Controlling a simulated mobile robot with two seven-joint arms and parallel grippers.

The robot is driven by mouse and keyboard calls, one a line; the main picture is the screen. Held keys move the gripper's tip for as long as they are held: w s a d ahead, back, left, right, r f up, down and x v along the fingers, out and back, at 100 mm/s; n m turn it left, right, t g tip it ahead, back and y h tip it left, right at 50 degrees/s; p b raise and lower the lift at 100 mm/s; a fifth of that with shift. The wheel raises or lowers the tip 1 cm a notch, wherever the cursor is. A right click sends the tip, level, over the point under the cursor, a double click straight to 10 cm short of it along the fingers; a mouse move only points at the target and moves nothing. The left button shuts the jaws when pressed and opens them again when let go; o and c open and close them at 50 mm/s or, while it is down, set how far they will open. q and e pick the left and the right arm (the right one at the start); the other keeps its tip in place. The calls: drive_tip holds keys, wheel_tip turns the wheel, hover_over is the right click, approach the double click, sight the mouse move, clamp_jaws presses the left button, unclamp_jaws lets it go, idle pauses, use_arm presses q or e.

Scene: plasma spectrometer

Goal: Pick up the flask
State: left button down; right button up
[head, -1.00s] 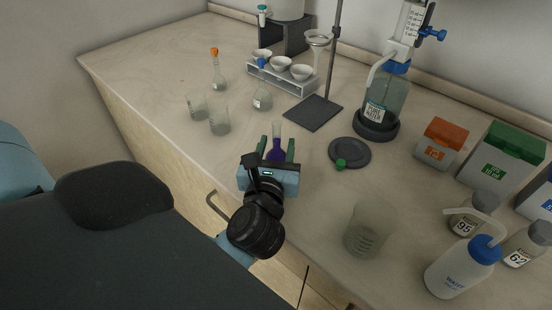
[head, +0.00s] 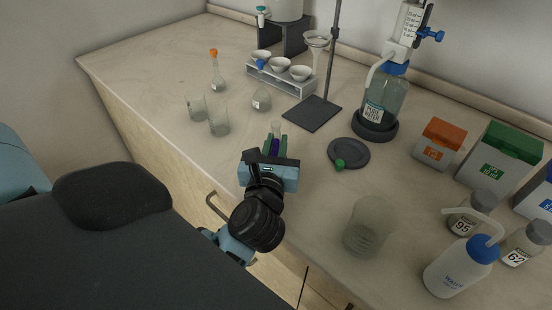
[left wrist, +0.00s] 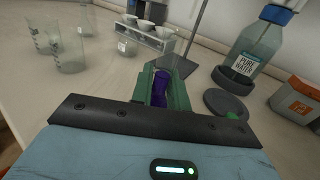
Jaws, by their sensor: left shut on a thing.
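A small clear flask holding purple liquid (head: 275,145) stands near the bench's front edge in the head view, and its purple part also shows in the left wrist view (left wrist: 159,90). My left gripper (head: 274,146) has its green fingers closed on both sides of it. The gripper body hides the flask's lower part, so I cannot tell whether it touches the bench. Two other stoppered flasks stand further back: one with an orange stopper (head: 217,72) and one with a blue stopper (head: 261,97). My right gripper is not in view.
Two beakers (head: 218,121) stand to the left, and a large beaker (head: 368,226) stands to the right. A dark round disc with a green stopper (head: 349,153) lies behind right. A stand base (head: 312,114) is further back. A wash bottle (head: 461,265) and reagent boxes fill the right side.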

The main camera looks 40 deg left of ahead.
sight(276, 149)
use_arm(q)
wheel_tip(276, 149, up, 10)
drive_tip(key=p, duration=0.2)
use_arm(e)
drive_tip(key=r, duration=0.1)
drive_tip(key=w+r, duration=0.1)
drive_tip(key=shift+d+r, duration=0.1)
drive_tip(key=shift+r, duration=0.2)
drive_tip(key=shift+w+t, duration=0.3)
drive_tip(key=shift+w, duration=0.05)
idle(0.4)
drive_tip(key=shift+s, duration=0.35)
